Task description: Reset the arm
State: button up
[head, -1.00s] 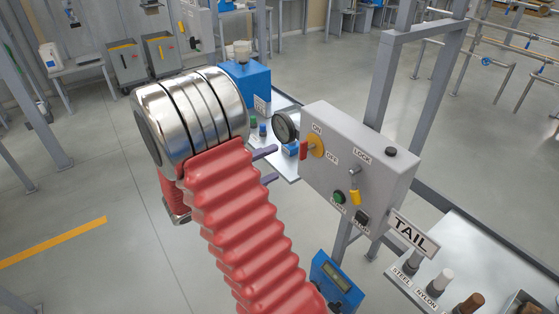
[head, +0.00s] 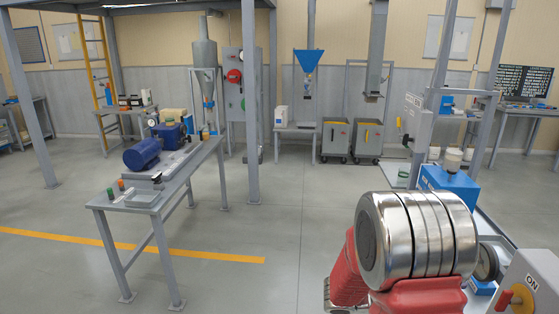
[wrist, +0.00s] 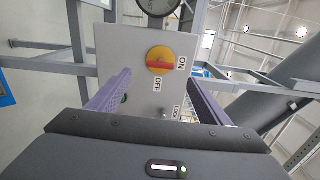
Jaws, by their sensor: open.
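My gripper (wrist: 108,92) is open in the wrist view, its two purple fingers apart with nothing between them. Beyond the fingers is a grey control box (wrist: 130,50) with a yellow and red rotary switch (wrist: 160,60) marked ON and OFF. The red handle points toward the ON label. A round gauge (wrist: 158,5) sits at the top edge. In the head view my red and silver arm is at the lower right and hides the gripper. The control box (head: 543,270) is cut off at the right edge there, its switch (head: 517,299) partly visible.
A grey bench (head: 150,205) with a blue motor (head: 142,154) stands at the left. A blue box (head: 447,186) is behind my arm at the right. Two grey wheeled bins (head: 350,138) stand by the back wall. The floor in the middle is clear.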

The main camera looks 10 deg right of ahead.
jog(key=s+a+f+m+g+y, duration=0.25)
jog(key=s+f+m+y, duration=0.35)
jog(key=m, duration=0.5)
jog(key=s+a+f+m+t+y, duration=0.15)
jog(key=s+a+m+y, duration=0.3)
jog(key=a+m, duration=0.6)
jog(key=a+r+m+t+y, duration=0.7)
jog(key=a+r+m+t, duration=0.3)
jog(key=a+r, duration=0.5)
jog(key=shift+s+a+r+m+t, duration=0.2)
jog(key=shift+a+r+m+t, duration=0.15)
jog(key=shift+a+m, duration=0.4)
jog(key=shift+d, duration=0.1)
